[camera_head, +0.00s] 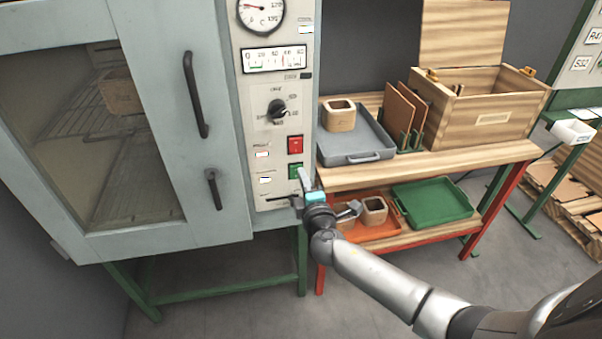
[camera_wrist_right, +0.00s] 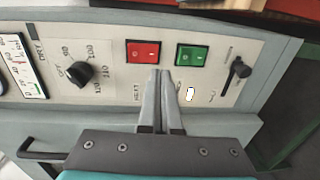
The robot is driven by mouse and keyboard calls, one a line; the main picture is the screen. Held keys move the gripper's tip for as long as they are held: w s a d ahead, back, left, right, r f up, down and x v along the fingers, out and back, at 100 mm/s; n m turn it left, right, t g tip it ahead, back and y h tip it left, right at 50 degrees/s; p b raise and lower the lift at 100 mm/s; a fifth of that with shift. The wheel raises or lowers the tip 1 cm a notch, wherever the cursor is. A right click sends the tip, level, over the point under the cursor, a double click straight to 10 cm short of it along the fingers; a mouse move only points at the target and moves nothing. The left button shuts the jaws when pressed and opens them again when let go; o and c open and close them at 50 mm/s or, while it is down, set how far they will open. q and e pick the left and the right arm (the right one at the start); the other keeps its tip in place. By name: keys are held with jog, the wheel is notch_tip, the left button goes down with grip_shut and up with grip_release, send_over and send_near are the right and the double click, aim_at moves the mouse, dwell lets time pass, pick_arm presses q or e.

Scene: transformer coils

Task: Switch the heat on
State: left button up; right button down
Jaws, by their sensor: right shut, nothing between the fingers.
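The oven's control panel (camera_head: 265,110) carries a red rocker switch (camera_head: 295,144) above a green rocker switch (camera_head: 295,170). In the right wrist view the red switch (camera_wrist_right: 143,52) and green switch (camera_wrist_right: 192,58) lie side by side, with lettering that looks like HEAT beside the red one. My right gripper (camera_head: 302,174) is shut and empty in front of the panel by the green switch. In the wrist view its fingertips (camera_wrist_right: 160,74) point between the two switches, nearer the red one's lower right corner. Contact and the rocker positions cannot be told. My left gripper is not in view.
A black dial knob (camera_head: 276,109) sits above the switches and a small lever (camera_wrist_right: 239,70) beyond the green one. The oven door (camera_head: 205,180) is closed, with dark handles. A wooden bench (camera_head: 440,165) with trays and a box (camera_head: 490,110) stands at right.

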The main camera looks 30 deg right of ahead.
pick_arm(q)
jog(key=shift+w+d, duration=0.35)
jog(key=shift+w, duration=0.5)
pick_arm(e)
jog(key=s+a+f, duration=0.1)
jog(key=s, duration=0.5)
jog(key=shift+s+a, duration=0.2)
jog(key=shift+s, duration=0.2)
jog(key=shift+f, duration=0.1)
jog(key=s+f+m+g+y, duration=0.1)
jog(key=s+f+m+g, duration=0.15)
jog(key=s+f, duration=0.45)
jog(key=s+f+m+g, duration=0.1)
jog(key=s+f+g, duration=0.25)
jog(key=f, duration=0.85)
jog(key=s+f+m+g+y, duration=0.1)
jog(key=s+f+m+g, duration=0.15)
jog(key=s+f, duration=0.45)
jog(key=s+a+f+m+g, duration=0.2)
jog(key=s+f, duration=0.3)
jog(key=s, duration=0.3)
jog(key=s+a+f+m+g+y, duration=0.1)
jog(key=s+a+f+m+g, duration=0.1)
jog(key=s+f, duration=0.3)
jog(key=s+a+f+m+g+y, duration=0.1)
jog(key=s+f, duration=0.4)
jog(key=s, duration=0.6)
jog(key=shift+s+a+m+g, duration=0.15)
jog(key=shift+a+m+g, duration=0.5)
jog(key=shift+m+g, duration=0.3)
